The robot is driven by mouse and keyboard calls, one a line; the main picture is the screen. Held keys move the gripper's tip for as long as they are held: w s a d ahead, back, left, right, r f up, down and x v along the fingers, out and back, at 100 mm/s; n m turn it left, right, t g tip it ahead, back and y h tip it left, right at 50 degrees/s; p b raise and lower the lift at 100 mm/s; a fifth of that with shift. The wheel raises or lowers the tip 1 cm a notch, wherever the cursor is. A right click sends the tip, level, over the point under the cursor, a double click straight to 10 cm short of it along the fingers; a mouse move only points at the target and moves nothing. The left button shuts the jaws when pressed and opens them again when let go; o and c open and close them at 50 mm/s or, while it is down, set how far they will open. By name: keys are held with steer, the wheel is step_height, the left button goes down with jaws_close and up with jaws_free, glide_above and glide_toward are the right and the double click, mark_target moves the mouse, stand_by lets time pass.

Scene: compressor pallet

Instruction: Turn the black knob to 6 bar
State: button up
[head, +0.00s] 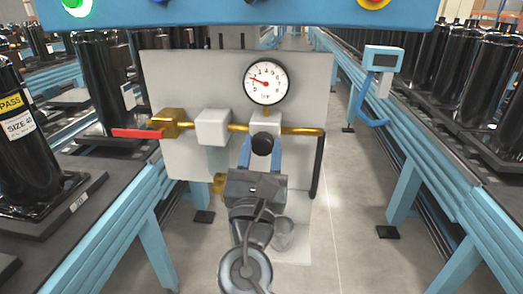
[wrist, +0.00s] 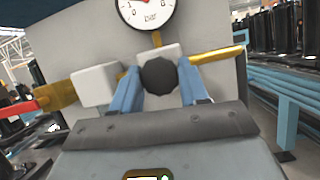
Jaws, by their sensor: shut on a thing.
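The black knob (head: 262,145) is on the front of a light grey regulator block (head: 265,125) on a brass pipe. My gripper (head: 262,154) has its blue fingers on either side of the knob, shut on it. The wrist view shows the round knob (wrist: 159,76) between both fingers (wrist: 159,84). The white pressure gauge (head: 265,81) stands right above the block. Its red needle points to the left and slightly up, near the 2, well below the 6. In the wrist view the gauge (wrist: 152,12) is cut off at the top.
A red lever handle (head: 138,133) sits left on the pipe beside a brass valve. A grey panel (head: 165,80) stands behind. A black hose (head: 318,165) hangs at the right. Conveyors with black cylinders flank both sides. A blue beam with buttons (head: 240,12) crosses the top.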

steer(key=shift+c, duration=1.3)
